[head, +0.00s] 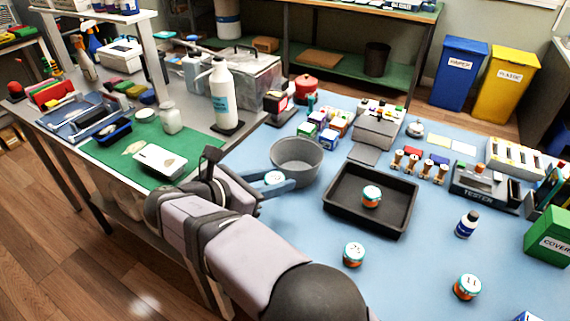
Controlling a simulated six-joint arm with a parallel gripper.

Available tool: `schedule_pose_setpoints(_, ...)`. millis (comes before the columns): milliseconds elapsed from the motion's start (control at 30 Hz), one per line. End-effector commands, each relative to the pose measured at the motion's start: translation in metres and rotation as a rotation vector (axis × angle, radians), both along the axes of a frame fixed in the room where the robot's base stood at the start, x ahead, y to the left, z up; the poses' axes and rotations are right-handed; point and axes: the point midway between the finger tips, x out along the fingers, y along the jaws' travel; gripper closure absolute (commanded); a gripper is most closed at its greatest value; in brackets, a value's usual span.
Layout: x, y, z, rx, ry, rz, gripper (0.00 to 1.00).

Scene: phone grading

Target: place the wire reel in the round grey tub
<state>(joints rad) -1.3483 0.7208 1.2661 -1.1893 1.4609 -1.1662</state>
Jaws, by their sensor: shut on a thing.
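The round grey tub (310,174) stands on the blue bench top, near its left edge, and looks empty as far as I see inside. My gripper (277,182) is just in front and left of the tub.
Similar round pieces with orange sides lie in a black tray (338,214) and on the blue mat (405,275). Small boxes (328,138) and a grey case (378,134) stand behind the tub. A white bottle (222,97) stands on the left bench.

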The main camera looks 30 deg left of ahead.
Motion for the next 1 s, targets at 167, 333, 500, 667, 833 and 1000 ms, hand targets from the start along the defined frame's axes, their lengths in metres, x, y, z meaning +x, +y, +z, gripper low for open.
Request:
schedule_pose_setpoints(167, 0.04, -0.035, 0.02, 0.006, -0.002, -0.096, 0.86)
schedule_pose_setpoints(333, 0.083, -0.09, 0.052, 0.006, -0.002, -0.218, 0.86)
schedule_pose_setpoints(500, 0.114, -0.148, 0.08, 0.005, -0.002, -0.316, 0.86)
schedule_pose_setpoints(667, 0.141, -0.189, 0.104, 0.004, -0.003, -0.329, 0.86)
schedule_pose_setpoints(833, 0.17, -0.199, 0.12, 0.002, -0.002, -0.202, 0.86)
schedule_pose_setpoints(1000, 0.184, -0.177, 0.123, 0.001, -0.001, -0.024, 0.86)
